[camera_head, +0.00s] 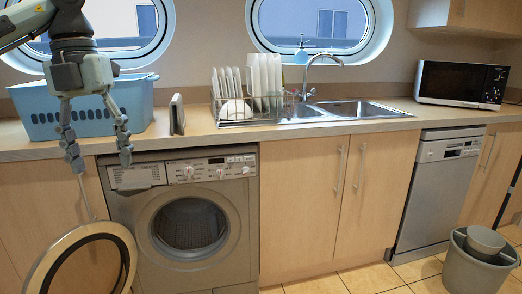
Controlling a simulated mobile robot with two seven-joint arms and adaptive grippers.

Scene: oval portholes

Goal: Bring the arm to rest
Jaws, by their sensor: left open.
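My left arm comes in from the top left. Its gripper (99,160) points down with its two fingers spread apart and nothing between them. It hangs in front of the counter edge, over the left side of the washing machine's top. It overlaps the blue basket (38,122) in the picture; I cannot tell if they touch. My right gripper is not in view.
The counter (200,140) holds a dark upright slab (177,114), a dish rack with plates (262,88), a sink (362,108) and a microwave (462,84). Below are a washing machine (240,215) and dishwasher (436,200). A round rimmed thing (127,250) is bottom left, a grey bucket (470,272) bottom right.

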